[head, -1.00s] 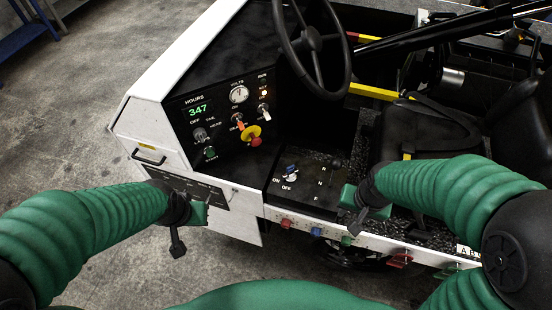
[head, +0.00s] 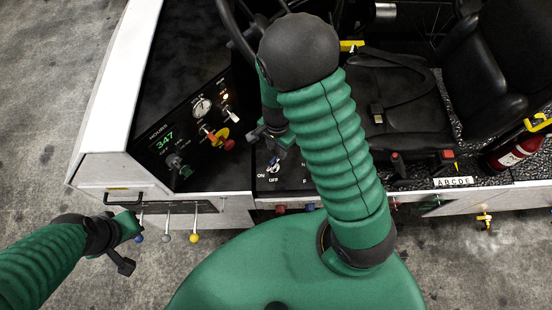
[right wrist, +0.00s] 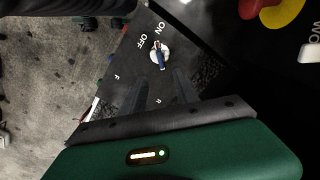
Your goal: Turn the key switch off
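The key switch (head: 273,168) is a round silver switch on the dark console, with ON and OFF printed beside it. In the right wrist view the key switch (right wrist: 160,55) shows its blue key, whose upper end lies close to the ON label. My right gripper (head: 272,146) is just above the switch in the head view and hides part of it. In the right wrist view its two dark fingers (right wrist: 162,88) are spread with nothing between them, short of the key. My left gripper (head: 126,228) hangs beside the white front panel; its finger gap is not clear.
The instrument panel (head: 190,130) with a yellow-and-red button (head: 223,138) rises left of the console. The steering wheel (head: 232,30) is behind my right arm. Levers with coloured knobs (head: 194,238) stick out of the front. A black seat (head: 395,95) stands at right.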

